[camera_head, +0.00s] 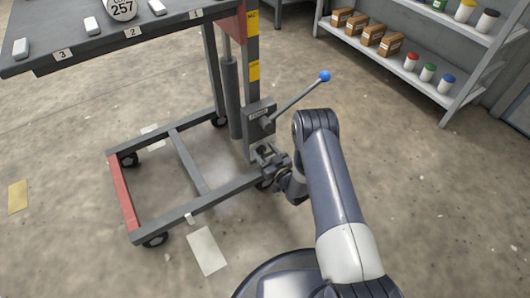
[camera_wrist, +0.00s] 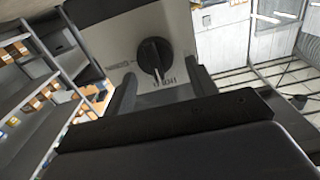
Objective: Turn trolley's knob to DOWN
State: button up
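The trolley (camera_head: 190,215) stands left of centre in the head view, with a grey frame, a red end bar and a raised table top. Its round black knob (camera_wrist: 154,57) sits on a light plate (camera_wrist: 118,50) in the wrist view. The knob's pale pointer line aims toward the lower edge of the picture. Small lettering lies left of the knob and below it, too small to read surely. My gripper (camera_wrist: 164,84) is open, its fingers apart and empty, just short of the knob. In the head view my gripper (camera_head: 271,160) is by the post's foot, hiding the knob.
A pump lever with a blue ball (camera_head: 325,76) sticks out from the post above my gripper. Shelves (camera_head: 450,99) with boxes and jars stand at the back right. Paper sheets (camera_head: 207,250) lie on the otherwise clear floor.

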jog(key=c, duration=0.9)
jog(key=shift+c, duration=0.2)
